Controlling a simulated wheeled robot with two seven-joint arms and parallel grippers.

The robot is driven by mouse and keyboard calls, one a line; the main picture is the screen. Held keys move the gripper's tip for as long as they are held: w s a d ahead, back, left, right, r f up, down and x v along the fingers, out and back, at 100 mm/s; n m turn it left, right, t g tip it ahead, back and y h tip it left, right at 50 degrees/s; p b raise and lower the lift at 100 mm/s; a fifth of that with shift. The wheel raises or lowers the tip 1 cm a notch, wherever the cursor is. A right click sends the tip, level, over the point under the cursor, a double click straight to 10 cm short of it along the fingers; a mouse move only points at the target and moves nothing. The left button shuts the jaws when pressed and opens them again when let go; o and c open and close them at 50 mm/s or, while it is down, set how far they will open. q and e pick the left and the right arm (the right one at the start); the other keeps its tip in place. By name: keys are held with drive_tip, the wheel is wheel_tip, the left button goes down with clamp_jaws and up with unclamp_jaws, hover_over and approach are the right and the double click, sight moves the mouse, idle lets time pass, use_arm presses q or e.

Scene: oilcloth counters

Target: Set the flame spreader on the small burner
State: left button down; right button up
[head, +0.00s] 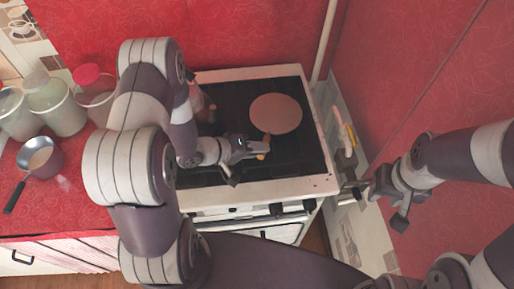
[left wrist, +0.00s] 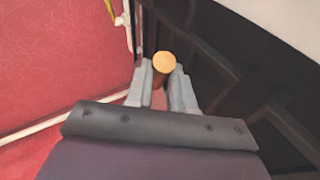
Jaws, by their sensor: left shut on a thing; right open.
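The flame spreader (head: 276,113) is a flat, round, pinkish disc with a short wooden handle, over the back right part of the black stove top (head: 299,161). My left gripper (head: 259,148) is shut on the handle. The handle's round end (left wrist: 164,62) shows between the left fingers (left wrist: 163,88) in the left wrist view. I cannot tell whether the disc touches the grate. I cannot make out the small burner; the disc and my left arm cover parts of the stove top. My right gripper (head: 379,205) is open and empty, right of the stove's front corner.
A pinkish vessel (head: 201,104) stands at the stove's back left, partly behind my left arm. A saucepan (head: 41,157) and several lidded jars (head: 56,108) stand on the red counter at left. A red wall (head: 420,90) bounds the right side.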

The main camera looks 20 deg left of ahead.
use_arm(q)
drive_tip(key=shift+f, duration=0.45)
drive_tip(key=c, duration=0.9)
unclamp_jaws()
